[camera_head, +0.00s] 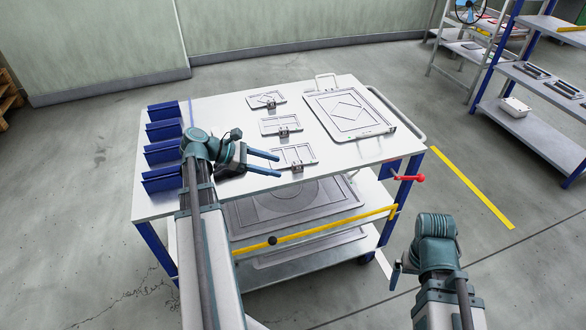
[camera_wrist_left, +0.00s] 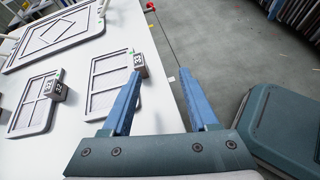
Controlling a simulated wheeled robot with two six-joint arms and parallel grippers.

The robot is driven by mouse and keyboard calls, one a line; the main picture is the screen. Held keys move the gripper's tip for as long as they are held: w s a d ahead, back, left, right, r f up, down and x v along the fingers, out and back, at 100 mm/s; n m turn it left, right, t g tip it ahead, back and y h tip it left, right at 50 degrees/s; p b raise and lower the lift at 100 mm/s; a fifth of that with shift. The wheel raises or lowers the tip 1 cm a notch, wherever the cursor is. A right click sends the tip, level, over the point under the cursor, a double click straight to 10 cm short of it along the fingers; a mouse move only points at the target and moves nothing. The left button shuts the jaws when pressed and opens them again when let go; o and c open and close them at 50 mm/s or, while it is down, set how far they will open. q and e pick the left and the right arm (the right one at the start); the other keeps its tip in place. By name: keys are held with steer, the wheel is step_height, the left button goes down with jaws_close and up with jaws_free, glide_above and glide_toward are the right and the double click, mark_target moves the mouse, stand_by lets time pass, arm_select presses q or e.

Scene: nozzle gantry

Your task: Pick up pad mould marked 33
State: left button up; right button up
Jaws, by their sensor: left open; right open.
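Three grey pad moulds with small tag blocks lie in a row on the white table: the back one (camera_head: 262,98), the middle one (camera_head: 276,122) and the front one (camera_head: 300,152). In the left wrist view the nearest mould (camera_wrist_left: 108,88) carries a tag that seems to read 33, though it is small and tilted.
A large framed mould (camera_head: 350,112) lies at the table's right. Blue bins (camera_head: 163,131) line its left edge. A lower shelf holds large plates (camera_head: 290,205) behind a yellow bar (camera_head: 330,228). A red handle (camera_head: 406,178) sticks out at the right. Shelving (camera_head: 540,105) stands further right.

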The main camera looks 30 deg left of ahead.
mark_target(295, 163)
arm_select(q)
steer(key=a+n+t, duration=0.1)
steer(key=a, duration=0.1)
steer(key=s+a+n+b, duration=0.1)
steer(key=a, duration=0.1)
steer(key=shift+s+a+r+t, duration=0.2)
steer(key=shift+a+t, duration=0.1)
steer(key=shift+t, duration=0.1)
steer(key=b+x, duration=0.3)
steer(key=x, duration=0.5)
steer(key=shift+d+f, duration=0.1)
steer(key=shift+w+d, duration=0.2)
steer(key=shift+w, duration=0.05)
steer(key=shift+w+f, duration=0.1)
steer(key=b+x, duration=0.1)
steer(key=x, duration=0.4)
steer(key=shift+w+a+b, duration=0.15)
steer(key=shift+w+b, duration=0.15)
steer(key=shift+b, duration=0.05)
steer(key=shift+c, duration=0.2)
jaws_close()
steer(key=shift+r, duration=0.25)
